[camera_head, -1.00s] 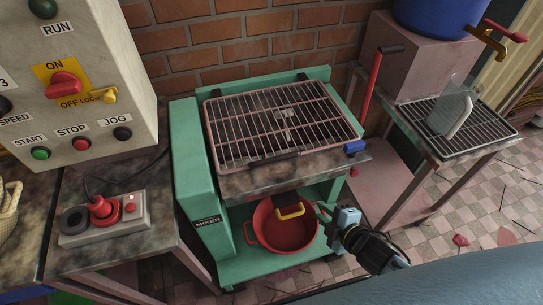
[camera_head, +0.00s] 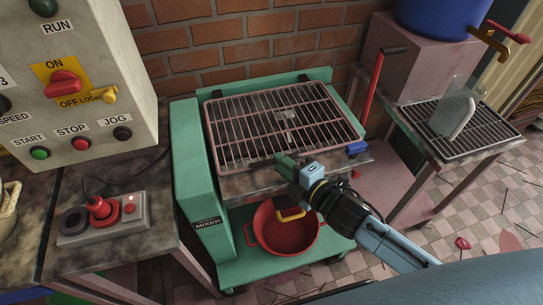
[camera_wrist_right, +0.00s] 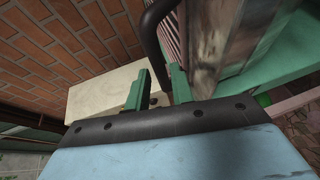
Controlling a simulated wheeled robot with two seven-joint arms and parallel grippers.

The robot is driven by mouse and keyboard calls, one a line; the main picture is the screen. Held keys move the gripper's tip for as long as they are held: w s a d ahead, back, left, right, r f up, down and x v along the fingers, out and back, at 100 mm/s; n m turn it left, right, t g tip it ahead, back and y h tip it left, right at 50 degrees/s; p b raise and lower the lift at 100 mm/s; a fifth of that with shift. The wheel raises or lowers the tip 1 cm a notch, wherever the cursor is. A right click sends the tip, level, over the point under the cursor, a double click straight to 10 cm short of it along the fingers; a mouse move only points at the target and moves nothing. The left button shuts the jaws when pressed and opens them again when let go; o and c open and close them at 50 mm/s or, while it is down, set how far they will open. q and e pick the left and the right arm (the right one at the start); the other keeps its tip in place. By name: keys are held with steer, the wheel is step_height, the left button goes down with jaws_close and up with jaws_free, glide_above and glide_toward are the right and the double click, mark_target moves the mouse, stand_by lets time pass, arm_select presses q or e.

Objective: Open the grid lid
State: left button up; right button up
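The grid lid (camera_head: 262,115), a pinkish wire grate in a frame, lies flat and closed over the top of the green mixer (camera_head: 187,170). My right gripper (camera_head: 283,160) is at the middle of the lid's front edge, where it covers the dark handle. In the right wrist view, the dark curved handle bar (camera_wrist_right: 150,35) runs down between the two green fingers of the right gripper (camera_wrist_right: 160,85). The fingers stand apart, with a gap beside the bar; I cannot tell whether they touch it. My left gripper is not in view.
A red pot (camera_head: 272,238) sits on the mixer's lower shelf. A control cabinet (camera_head: 110,70) and a switch box (camera_head: 105,218) stand at left. A side table with a rack (camera_head: 480,135) and a blue drum (camera_head: 435,15) are at right. A brick wall (camera_head: 230,45) is close behind.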

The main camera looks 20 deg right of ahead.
steer(key=shift+x, duration=2.35)
jaws_close()
